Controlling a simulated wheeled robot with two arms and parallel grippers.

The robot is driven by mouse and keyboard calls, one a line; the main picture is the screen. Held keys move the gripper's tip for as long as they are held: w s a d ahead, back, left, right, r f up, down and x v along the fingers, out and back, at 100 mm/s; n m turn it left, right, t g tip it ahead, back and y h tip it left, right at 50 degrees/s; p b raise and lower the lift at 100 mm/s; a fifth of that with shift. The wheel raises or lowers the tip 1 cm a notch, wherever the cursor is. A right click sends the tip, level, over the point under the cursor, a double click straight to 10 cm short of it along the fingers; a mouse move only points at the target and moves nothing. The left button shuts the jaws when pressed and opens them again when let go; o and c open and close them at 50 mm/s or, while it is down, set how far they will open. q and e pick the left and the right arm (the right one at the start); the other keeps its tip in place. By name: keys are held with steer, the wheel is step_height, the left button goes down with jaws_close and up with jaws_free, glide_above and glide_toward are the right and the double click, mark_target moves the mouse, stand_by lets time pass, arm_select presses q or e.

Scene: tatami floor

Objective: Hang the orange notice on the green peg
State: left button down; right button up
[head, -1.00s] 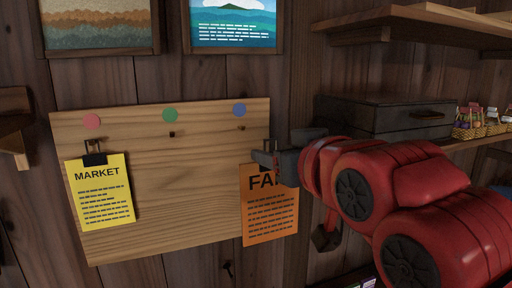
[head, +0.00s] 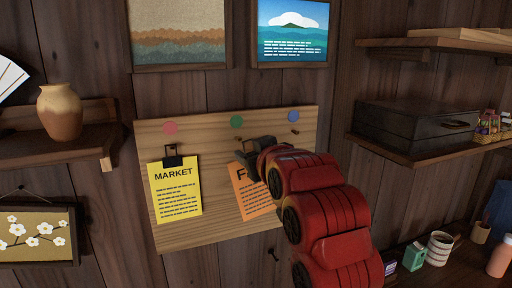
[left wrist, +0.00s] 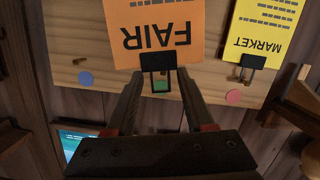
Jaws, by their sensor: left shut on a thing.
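The orange FAIR notice (head: 250,196) hangs from a black clip against or close to the wooden board, below the green dot (head: 237,121), and looks slightly tilted in the head view. My left gripper (head: 254,157) is shut on the clip at its top. In the left wrist view, the notice (left wrist: 155,25) appears upside down, with its clip (left wrist: 158,61) between the fingers of my left gripper (left wrist: 158,73). The green dot (left wrist: 161,86) shows through the clip's wire loop. The green peg is hidden, so I cannot tell whether the loop is around it. My right gripper is out of view.
A yellow MARKET notice (head: 175,192) hangs under the pink dot (head: 170,128). The peg (head: 295,132) under the blue dot (head: 293,115) is bare. Shelves stand on both sides, with a vase (head: 60,112) at left and a dark case (head: 415,127) at right.

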mark_target(239, 143)
arm_select(q)
steer(key=w+p, duration=0.1)
steer(key=w+a+p, duration=0.1)
steer(key=shift+w+r, duration=0.1)
steer(key=shift+w, duration=0.3)
steer(key=p+x, duration=0.2)
steer(key=shift+w+a+f, duration=0.15)
steer(key=shift+w+f, duration=0.05)
steer(key=shift+w, duration=0.05)
steer(key=shift+w+a+f+b, duration=0.25)
steer(key=shift+w+b, duration=0.1)
steer(key=shift+b, duration=0.15)
steer(key=shift+w+r+b, duration=0.1)
steer(key=shift+w+b, duration=0.05)
steer(key=shift+b, duration=0.25)
steer(key=shift+r, duration=0.1)
